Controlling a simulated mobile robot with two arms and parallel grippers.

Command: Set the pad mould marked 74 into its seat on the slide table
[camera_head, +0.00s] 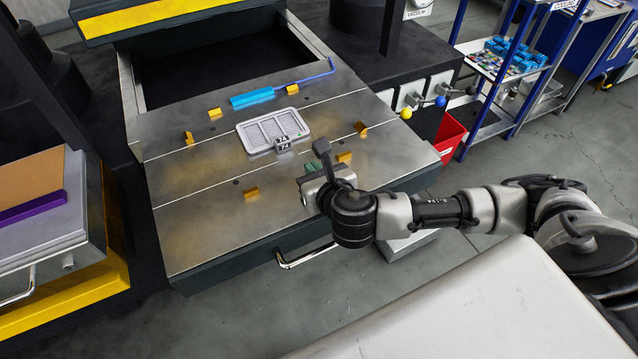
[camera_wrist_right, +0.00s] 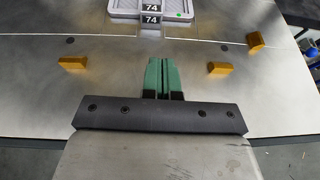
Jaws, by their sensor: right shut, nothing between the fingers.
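The pad mould (camera_head: 254,134) is a pale grey framed plate with ribbed panels and a 74 label at its front edge. It lies flat on the metal slide table (camera_head: 205,232), among several orange blocks, with visible gaps to them. In the right wrist view the mould (camera_wrist_right: 124,14) is cut off at the top; two 74 labels show one above the other, beside a green dot. My right gripper (camera_head: 313,167) is shut and empty in front of the mould, apart from it. Its green fingers (camera_wrist_right: 162,78) point towards the labels. My left gripper is out of view.
Orange blocks stand in front of the mould (camera_head: 251,193) and behind it (camera_head: 215,114). A blue tool with a bent rod (camera_head: 253,98) lies behind the mould. A handle (camera_head: 306,256) sits on the table's front. A red bin (camera_head: 449,136) stands to the right.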

